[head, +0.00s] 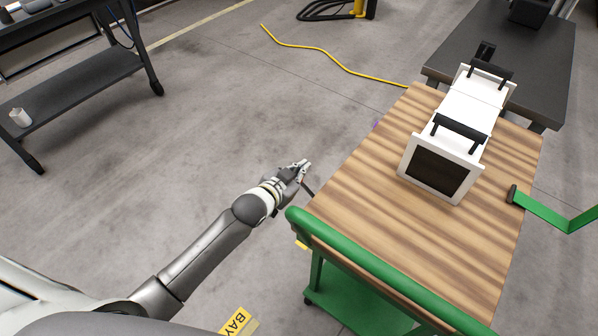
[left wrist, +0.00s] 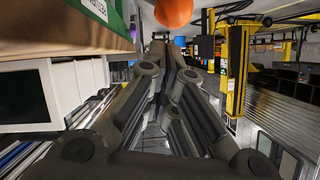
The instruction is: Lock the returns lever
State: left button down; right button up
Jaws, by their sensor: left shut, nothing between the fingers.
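My left gripper (head: 303,167) is shut and empty, just left of the wooden-topped cart's near-left corner. In the left wrist view its fingers (left wrist: 165,50) come together in the middle. An orange ball-shaped knob (left wrist: 173,12) shows beyond the fingertips at the top edge of that view; I cannot tell whether it belongs to the returns lever. A green panel with a white label (left wrist: 95,9) is at the top left there, its text hard to read. No lever can be made out for certain in the head view. My right gripper is not in view.
A white box with black handles (head: 466,115) sits on the wooden top (head: 365,200). The cart has a green rail (head: 380,270). A dark table (head: 510,60) adjoins behind. A green bar (head: 545,212) is at right.

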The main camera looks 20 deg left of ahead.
pick_arm(q)
jog(key=shift+a+f, duration=0.1)
jog(key=shift+f, duration=0.3)
jog(key=shift+a, duration=0.15)
